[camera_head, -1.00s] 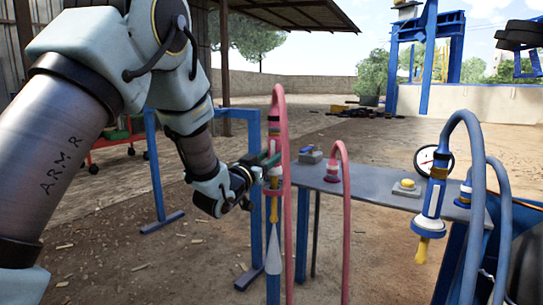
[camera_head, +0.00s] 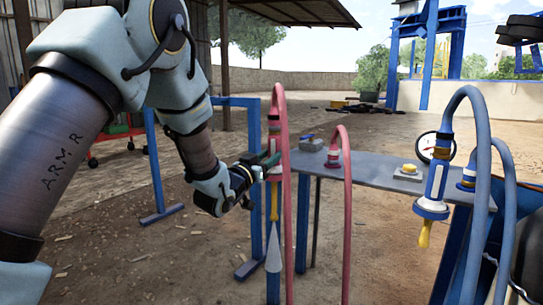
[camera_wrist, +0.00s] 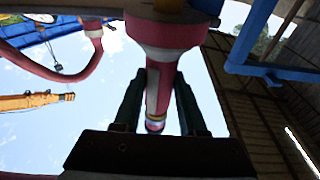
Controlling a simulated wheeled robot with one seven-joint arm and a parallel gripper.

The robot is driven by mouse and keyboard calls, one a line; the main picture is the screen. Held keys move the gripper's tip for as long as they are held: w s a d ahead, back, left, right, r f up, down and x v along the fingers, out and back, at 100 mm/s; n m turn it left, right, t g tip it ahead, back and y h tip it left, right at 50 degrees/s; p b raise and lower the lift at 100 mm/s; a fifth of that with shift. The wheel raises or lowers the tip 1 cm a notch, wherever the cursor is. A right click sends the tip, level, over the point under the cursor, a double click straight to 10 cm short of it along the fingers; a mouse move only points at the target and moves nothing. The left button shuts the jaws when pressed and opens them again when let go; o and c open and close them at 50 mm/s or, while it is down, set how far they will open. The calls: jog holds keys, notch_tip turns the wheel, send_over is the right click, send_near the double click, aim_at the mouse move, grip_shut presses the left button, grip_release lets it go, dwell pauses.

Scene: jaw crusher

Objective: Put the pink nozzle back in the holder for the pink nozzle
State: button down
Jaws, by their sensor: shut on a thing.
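The pink nozzle (camera_head: 274,150) stands roughly upright at the left end of the grey table, with its pink hose arching from its top. My gripper (camera_head: 262,164) meets it from the left and is shut on it. In the wrist view the nozzle (camera_wrist: 172,75) runs between the two dark fingers of my gripper (camera_wrist: 158,108). A yellow piece (camera_head: 274,203) and a pale cone (camera_head: 274,250) show below it; I cannot tell whether they belong to the nozzle. I cannot make out the pink nozzle's holder clearly.
A blue nozzle (camera_head: 435,185) hangs at the right on a blue hose. A blue frame (camera_head: 155,165) stands left behind my arm.

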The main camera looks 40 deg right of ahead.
jog(key=shift+c, duration=1.9)
grip_release()
jog(key=p+v, duration=0.1)
jog(key=v, duration=0.9)
jog(key=shift+a+p, duration=0.35)
jog(key=shift+a, duration=0.05)
jog(key=shift+s, duration=0.1)
